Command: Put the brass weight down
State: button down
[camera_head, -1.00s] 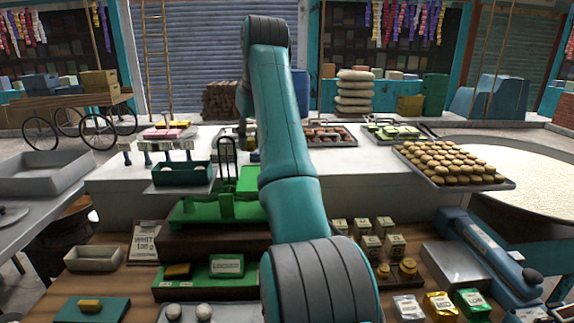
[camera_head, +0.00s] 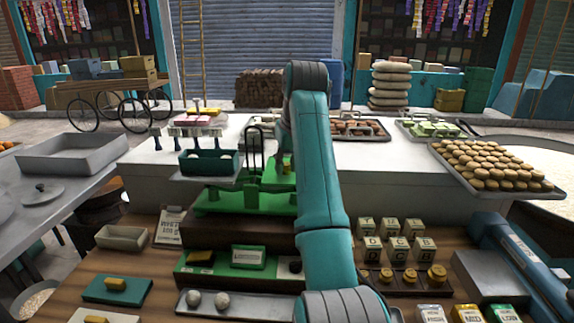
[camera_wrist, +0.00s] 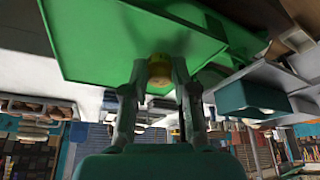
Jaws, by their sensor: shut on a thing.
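My gripper (camera_wrist: 159,68) is shut on a small brass weight (camera_wrist: 159,82), which sits between the two fingertips in the wrist view. The weight is close to a flat green pan (camera_wrist: 95,40); I cannot tell whether it touches. In the head view the green pan (camera_head: 268,178) is partly hidden behind my arm, and a small yellowish bit of the weight (camera_head: 287,168) shows beside the arm. The green balance scale (camera_head: 225,203) stands below. Its other side has a dark green tray (camera_head: 207,163), also in the wrist view (camera_wrist: 245,95).
Several brass weights (camera_head: 411,276) stand in a dark rack at the right, below pale lettered blocks (camera_head: 390,248). A tray of round cakes (camera_head: 495,168) is at the far right. A metal tray (camera_head: 240,303) with pale balls lies in front. The white counter is partly clear.

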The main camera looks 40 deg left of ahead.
jog(key=shift+f, duration=0.25)
jog(key=c, duration=0.9)
grip_release()
jog(key=shift+r, duration=0.1)
jog(key=v, duration=1.2)
jog(key=shift+s, duration=0.1)
